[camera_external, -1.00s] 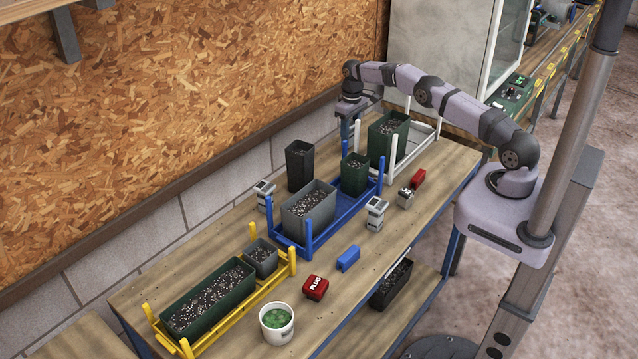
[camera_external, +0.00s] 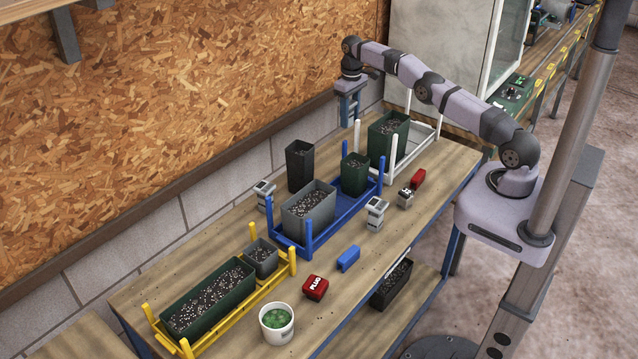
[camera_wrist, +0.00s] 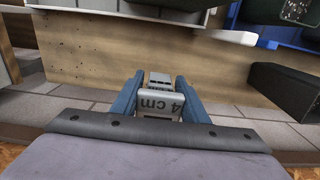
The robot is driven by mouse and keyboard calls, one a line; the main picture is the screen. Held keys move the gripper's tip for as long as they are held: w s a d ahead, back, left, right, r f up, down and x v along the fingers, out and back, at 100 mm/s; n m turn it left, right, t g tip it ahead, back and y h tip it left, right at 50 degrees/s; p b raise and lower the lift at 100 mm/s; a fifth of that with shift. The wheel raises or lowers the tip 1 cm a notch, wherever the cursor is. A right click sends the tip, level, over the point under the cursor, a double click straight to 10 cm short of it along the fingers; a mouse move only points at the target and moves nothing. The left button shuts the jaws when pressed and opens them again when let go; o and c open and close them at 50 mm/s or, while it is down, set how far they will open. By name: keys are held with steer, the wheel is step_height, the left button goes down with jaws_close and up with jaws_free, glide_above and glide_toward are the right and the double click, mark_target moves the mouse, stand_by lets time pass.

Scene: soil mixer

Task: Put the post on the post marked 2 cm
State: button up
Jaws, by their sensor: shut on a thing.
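My gripper (camera_external: 349,118) is at the far left edge of the table, beside the white rack, and above the table. In the wrist view my gripper (camera_wrist: 157,82) has its blue fingers shut on a grey post (camera_wrist: 160,103) marked "4 cm".
A blue rack (camera_external: 327,230), a yellow rack (camera_external: 213,333) and a white rack (camera_external: 417,148) hold soil-filled pots. A tall dark pot (camera_external: 300,170) stands behind. Red blocks (camera_external: 315,288) (camera_external: 418,178), a blue block (camera_external: 348,257) and a white tub (camera_external: 277,326) lie towards the front.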

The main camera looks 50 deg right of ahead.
steer(key=s+a+r+n, duration=0.2)
steer(key=a+r, duration=0.3)
steer(key=a, duration=0.5)
step_height(320, 180, up, 4)
steer(key=n+b, duration=0.3)
steer(key=n, duration=0.4)
glide_above(382, 203)
steer(key=shift+f+p, duration=0.85)
steer(key=shift+f, duration=4.05)
steer(key=shift+f, duration=0.1)
steer(key=shift+f, duration=0.1)
steer(key=o, duration=1.1)
